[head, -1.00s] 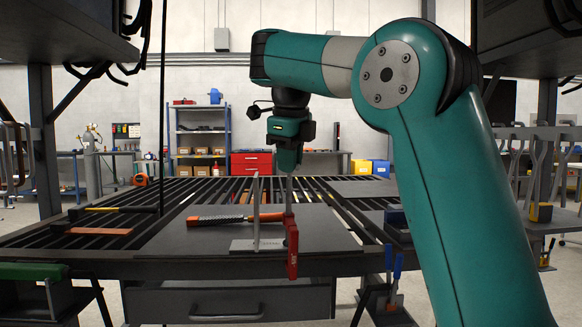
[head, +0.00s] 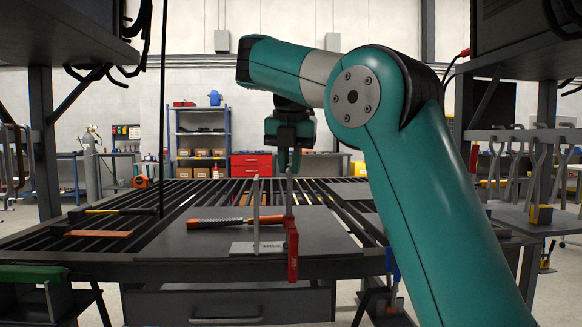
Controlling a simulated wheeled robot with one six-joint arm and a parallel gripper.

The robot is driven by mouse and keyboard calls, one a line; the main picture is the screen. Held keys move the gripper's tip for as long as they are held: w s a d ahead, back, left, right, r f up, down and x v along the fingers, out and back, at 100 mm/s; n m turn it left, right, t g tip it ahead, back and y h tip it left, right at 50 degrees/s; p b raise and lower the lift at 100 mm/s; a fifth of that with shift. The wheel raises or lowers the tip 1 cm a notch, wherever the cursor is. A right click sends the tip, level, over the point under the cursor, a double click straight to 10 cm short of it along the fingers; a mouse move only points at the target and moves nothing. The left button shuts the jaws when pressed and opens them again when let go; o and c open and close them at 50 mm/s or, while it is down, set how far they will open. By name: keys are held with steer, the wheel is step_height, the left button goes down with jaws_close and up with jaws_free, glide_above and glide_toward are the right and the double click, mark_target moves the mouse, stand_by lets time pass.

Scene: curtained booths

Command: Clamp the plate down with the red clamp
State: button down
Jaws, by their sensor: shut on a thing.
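The red clamp (head: 292,250) stands upright at the front edge of the slatted table, its red part hanging across the edge and its thin bar rising above. A small light-grey plate (head: 243,247) with dark lettering lies flat at the front edge, just left of the clamp. A thin upright grey piece (head: 256,215) rises from it. My gripper (head: 289,168) points down, shut on the top of the clamp's bar. The fingertips are small and dark here. Whether the clamp's jaw touches the plate is hard to tell.
An orange-handled file (head: 225,221) lies behind the plate on a dark sheet (head: 170,240). A hammer (head: 120,210) and a brown strip (head: 98,233) lie to the left. A drawer (head: 235,305) hangs below. Racks with tools stand at both sides.

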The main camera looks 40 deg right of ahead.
mark_target(290, 165)
steer(key=m, duration=0.4)
steer(key=shift+f+m, duration=0.1)
steer(key=shift+m, duration=0.2)
steer(key=c, duration=1.1)
jaws_free()
steer(key=shift+o, duration=0.2)
steer(key=shift+r, duration=0.2)
steer(key=p+v, duration=0.2)
steer(key=v, duration=0.1)
steer(key=shift+p, duration=0.4)
steer(key=n, duration=0.3)
steer(key=shift+f+n, duration=0.15)
steer(key=shift+n, duration=0.15)
steer(key=n, duration=0.4)
steer(key=shift+n, duration=0.3)
steer(key=n, duration=0.4)
